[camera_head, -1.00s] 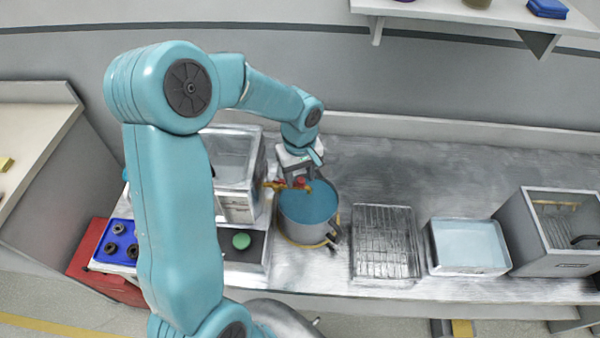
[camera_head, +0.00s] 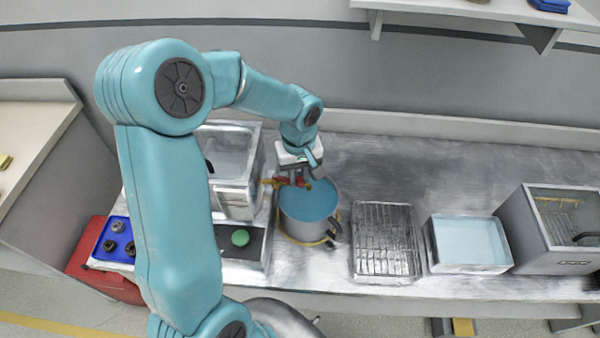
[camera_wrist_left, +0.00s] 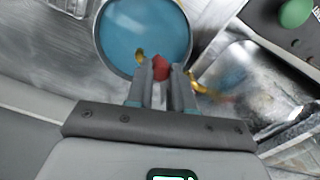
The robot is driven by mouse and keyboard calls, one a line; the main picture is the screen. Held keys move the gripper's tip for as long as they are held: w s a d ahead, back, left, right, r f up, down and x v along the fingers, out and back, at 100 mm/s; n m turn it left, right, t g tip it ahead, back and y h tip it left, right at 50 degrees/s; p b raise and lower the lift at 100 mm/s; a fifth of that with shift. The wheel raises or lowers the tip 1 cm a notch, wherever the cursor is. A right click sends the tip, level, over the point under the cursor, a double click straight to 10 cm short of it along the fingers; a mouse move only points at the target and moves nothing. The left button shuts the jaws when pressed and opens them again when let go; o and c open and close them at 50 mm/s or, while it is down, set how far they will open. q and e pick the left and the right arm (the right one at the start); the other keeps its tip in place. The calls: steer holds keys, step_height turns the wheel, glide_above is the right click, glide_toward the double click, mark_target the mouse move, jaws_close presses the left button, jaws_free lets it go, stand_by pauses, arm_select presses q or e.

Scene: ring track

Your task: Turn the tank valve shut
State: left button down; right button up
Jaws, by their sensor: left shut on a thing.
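The tank (camera_head: 228,160) is a clear-walled box of liquid on the metal bench, left of the pot. A brass tap with a red valve handle (camera_wrist_left: 161,68) juts from its side over the pot. The pot (camera_head: 308,222) is grey metal, holds blue liquid and stands under the tap; it also shows in the left wrist view (camera_wrist_left: 103,42). My left gripper (camera_head: 297,180) reaches down from above and is shut on the red handle. In the left wrist view its fingers (camera_wrist_left: 162,80) sit either side of the handle and hide part of it. My right gripper is not in view.
A wire rack (camera_head: 385,243), a shallow tray of pale liquid (camera_head: 468,244) and a grey open box (camera_head: 552,232) stand to the right. A green button (camera_head: 240,238) and a blue tray with dark rings (camera_head: 113,240) are at the left. The bench behind the rack is clear.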

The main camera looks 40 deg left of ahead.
arm_select(q)
steer(key=shift+s+a+m+b, duration=0.1)
steer(key=shift+s+m+b, duration=0.35)
steer(key=shift+s+m, duration=0.85)
steer(key=shift+s+m+b, duration=0.45)
steer(key=shift+m+b, duration=0.05)
steer(key=shift+m, duration=1.55)
steer(key=shift+s+a+m+b, duration=0.1)
steer(key=shift+s+m+b, duration=0.35)
steer(key=shift+s+m, duration=0.85)
steer(key=shift+w+m, duration=0.4)
steer(key=shift+m, duration=0.05)
steer(key=c, duration=1)
jaws_free()
steer(key=shift+r, duration=0.1)
step_height(320, 180, up, 16)
steer(key=shift+s+r, duration=0.1)
steer(key=shift+r, duration=0.05)
